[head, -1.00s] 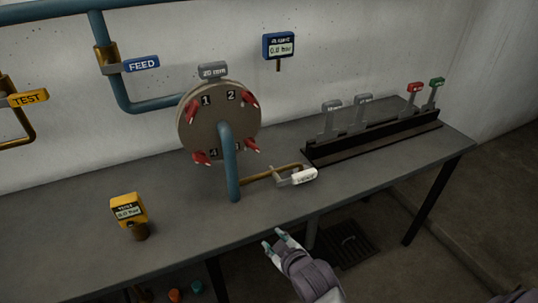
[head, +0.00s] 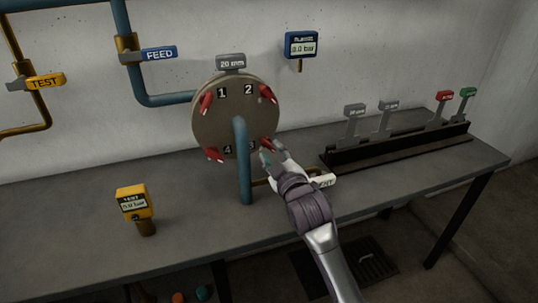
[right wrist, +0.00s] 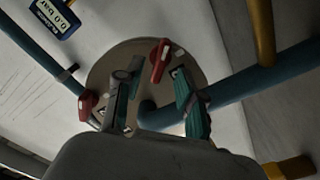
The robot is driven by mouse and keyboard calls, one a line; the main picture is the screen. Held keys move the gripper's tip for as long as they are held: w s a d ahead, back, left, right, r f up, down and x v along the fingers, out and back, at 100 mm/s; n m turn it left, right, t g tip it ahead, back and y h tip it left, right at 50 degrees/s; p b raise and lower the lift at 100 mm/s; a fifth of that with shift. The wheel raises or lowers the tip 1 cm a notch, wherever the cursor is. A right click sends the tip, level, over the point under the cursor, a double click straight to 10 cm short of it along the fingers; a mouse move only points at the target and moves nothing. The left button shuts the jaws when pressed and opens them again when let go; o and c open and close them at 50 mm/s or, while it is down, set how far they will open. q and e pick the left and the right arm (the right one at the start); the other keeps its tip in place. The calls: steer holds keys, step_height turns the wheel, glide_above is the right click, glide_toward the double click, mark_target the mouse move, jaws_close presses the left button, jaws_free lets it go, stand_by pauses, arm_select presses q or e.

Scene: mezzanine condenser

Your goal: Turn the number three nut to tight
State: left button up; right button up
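The round flange (head: 208,128) stands upright on the bench with red nuts at the numbers 1, 2, 3 and 4. The number three nut (head: 268,145) is at its lower right, beside the blue pipe. My right gripper (head: 270,158) is at this nut, its teal fingertips just below it and partly covering its label. In the right wrist view the fingers (right wrist: 155,95) are apart, with a red nut (right wrist: 160,58) in front of the gap. I cannot tell whether they touch it. My left gripper is not in view.
A 20 mm tag (head: 231,62) tops the flange. A rack (head: 350,157) with several tagged pieces stands right. A yellow test gauge (head: 134,203) stands front left. The bench between gauge and flange is clear.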

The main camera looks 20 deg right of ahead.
mark_target(269, 147)
steer(key=shift+w+a+b, duration=0.1)
steer(key=shift+w+b, duration=0.5)
steer(key=shift+w, duration=1.1)
jaws_close()
